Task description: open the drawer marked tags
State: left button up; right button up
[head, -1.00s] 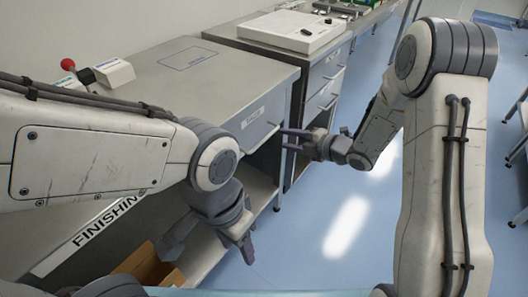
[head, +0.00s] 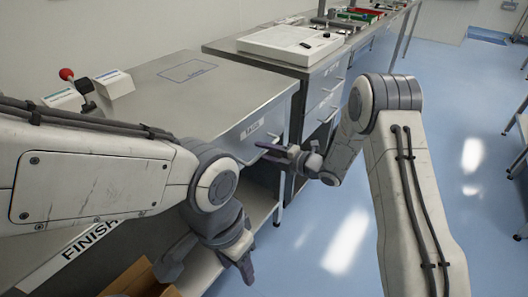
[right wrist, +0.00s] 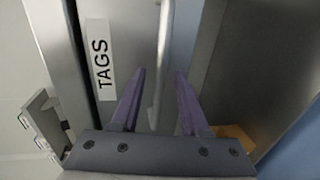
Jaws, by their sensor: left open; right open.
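The drawer marked TAGS (head: 262,124) is in the front of the grey bench and looks shut. Its label (right wrist: 103,60) reads clearly in the right wrist view. The bar handle (right wrist: 161,60) stands lengthwise in that view, between the two purple fingers. My right gripper (right wrist: 158,75) is open around the line of the handle, and I cannot tell whether a finger touches it. In the head view my right gripper (head: 274,151) is at the drawer front. My left gripper (head: 208,268) is open and empty, low before the bench's open shelf.
The bench top (head: 215,85) is mostly bare. A device with a red knob (head: 67,75) stands at its left. Another bench with drawers (head: 322,98) and a white board (head: 290,44) is behind. A cardboard box (head: 135,280) is low left. Blue floor is free at right.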

jog(key=shift+a, duration=0.1)
grip_shut()
dwell(1.4)
